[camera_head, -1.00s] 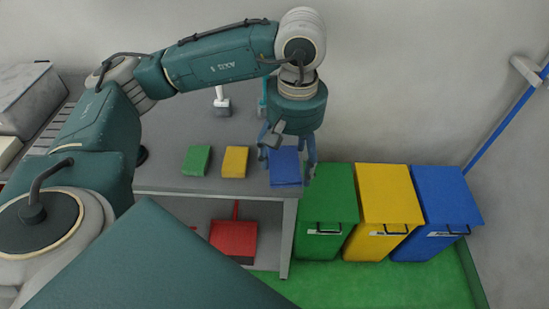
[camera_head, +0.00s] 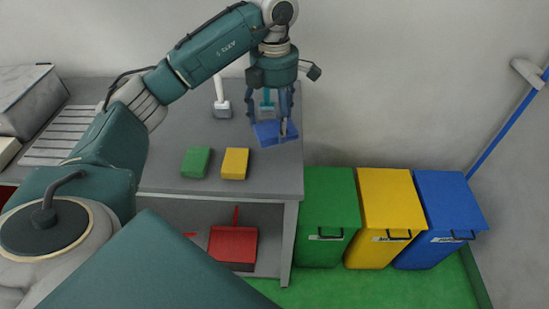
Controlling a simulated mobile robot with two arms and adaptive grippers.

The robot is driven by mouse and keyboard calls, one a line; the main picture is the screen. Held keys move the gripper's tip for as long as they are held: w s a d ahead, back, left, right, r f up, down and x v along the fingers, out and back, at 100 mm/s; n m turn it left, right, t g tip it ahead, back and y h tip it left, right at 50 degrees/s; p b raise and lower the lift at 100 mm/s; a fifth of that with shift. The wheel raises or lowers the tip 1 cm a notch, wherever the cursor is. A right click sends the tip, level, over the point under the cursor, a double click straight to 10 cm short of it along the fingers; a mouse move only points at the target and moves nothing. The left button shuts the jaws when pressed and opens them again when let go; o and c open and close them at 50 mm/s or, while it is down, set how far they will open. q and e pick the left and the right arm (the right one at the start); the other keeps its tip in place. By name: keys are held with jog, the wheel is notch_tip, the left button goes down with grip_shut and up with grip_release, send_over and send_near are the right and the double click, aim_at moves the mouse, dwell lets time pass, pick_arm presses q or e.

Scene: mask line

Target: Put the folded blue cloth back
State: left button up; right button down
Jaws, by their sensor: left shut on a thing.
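The folded blue cloth (camera_head: 270,133) is held between the fingers of my left gripper (camera_head: 272,122), near the right end of the grey table (camera_head: 240,188). The gripper points down and is shut on the cloth. The cloth looks slightly tilted; whether it clears the table top I cannot tell. A folded green cloth (camera_head: 196,162) and a folded yellow cloth (camera_head: 235,163) lie side by side in front and to the left of it. My right gripper is not in view.
A white-handled tool (camera_head: 221,100) stands at the back of the table, left of the gripper. A red dustpan (camera_head: 233,245) is on the lower shelf. Green (camera_head: 328,205), yellow (camera_head: 388,205) and blue (camera_head: 447,210) bins stand right of the table. A blue pole (camera_head: 505,125) leans at the right wall.

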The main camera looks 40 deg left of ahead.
pick_arm(q)
jog(key=p, duration=0.2)
send_over(274, 164)
notch_tip(274, 164, down, 7)
jog(key=shift+f, duration=0.1)
notch_tip(274, 164, down, 5)
jog(key=shift+r, duration=0.1)
jog(key=shift+f, duration=0.2)
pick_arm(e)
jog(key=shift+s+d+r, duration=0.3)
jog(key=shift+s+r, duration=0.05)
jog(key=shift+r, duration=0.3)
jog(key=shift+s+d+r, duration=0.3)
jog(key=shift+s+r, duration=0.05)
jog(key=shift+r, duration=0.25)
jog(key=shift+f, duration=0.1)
pick_arm(q)
jog(key=shift+f, duration=0.25)
jog(key=o, duration=1)
jog(key=shift+r, duration=0.1)
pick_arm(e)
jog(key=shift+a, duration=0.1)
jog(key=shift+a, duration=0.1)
